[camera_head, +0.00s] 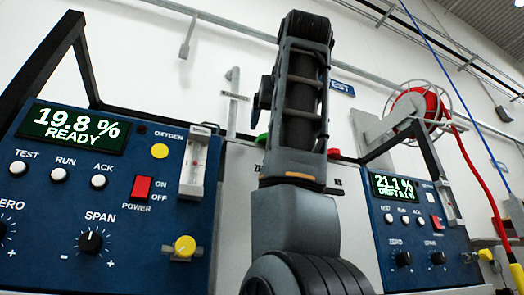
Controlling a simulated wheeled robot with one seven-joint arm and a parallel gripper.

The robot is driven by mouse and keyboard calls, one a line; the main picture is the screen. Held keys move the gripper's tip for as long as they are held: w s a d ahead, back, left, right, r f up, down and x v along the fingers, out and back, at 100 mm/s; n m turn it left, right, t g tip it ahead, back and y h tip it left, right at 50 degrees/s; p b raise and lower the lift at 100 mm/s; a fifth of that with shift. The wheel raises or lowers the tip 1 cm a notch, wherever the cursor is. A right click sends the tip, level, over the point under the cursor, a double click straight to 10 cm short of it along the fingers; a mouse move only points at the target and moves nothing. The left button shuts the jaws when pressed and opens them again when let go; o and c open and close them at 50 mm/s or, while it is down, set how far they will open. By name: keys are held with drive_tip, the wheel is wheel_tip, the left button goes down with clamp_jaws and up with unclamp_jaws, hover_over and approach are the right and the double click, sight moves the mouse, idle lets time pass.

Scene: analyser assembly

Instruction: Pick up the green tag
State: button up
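A small green piece (262,140), which may be the green tag, shows just left of my arm, at the top of the pale panel between the two blue analysers. My arm covers part of that area, so its full shape is hidden. My arm rises through the middle of the view. A dark part juts from its upper left side, but I cannot make out gripper fingers. Whether anything is held does not show.
A blue analyser (120,215) reading 19.8 % READY stands at the left. Another analyser (415,225) reading 21.1 % stands at the right. A small red piece (333,153) shows right of my arm. A red hose reel (412,106) hangs behind.

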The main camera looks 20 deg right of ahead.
drive_tip(key=x, duration=0.1)
drive_tip(key=p+x, duration=0.1)
drive_tip(key=x, duration=0.1)
drive_tip(key=p+x, duration=0.1)
drive_tip(key=x, duration=0.1)
drive_tip(key=shift+w+a+r, duration=0.25)
drive_tip(key=shift+a, duration=0.05)
drive_tip(key=shift+w+d+f+p, duration=0.1)
drive_tip(key=shift+w+f+p, duration=0.05)
drive_tip(key=shift+w+p, duration=0.3)
drive_tip(key=shift+c, duration=0.4)
drive_tip(key=c, duration=1.1)
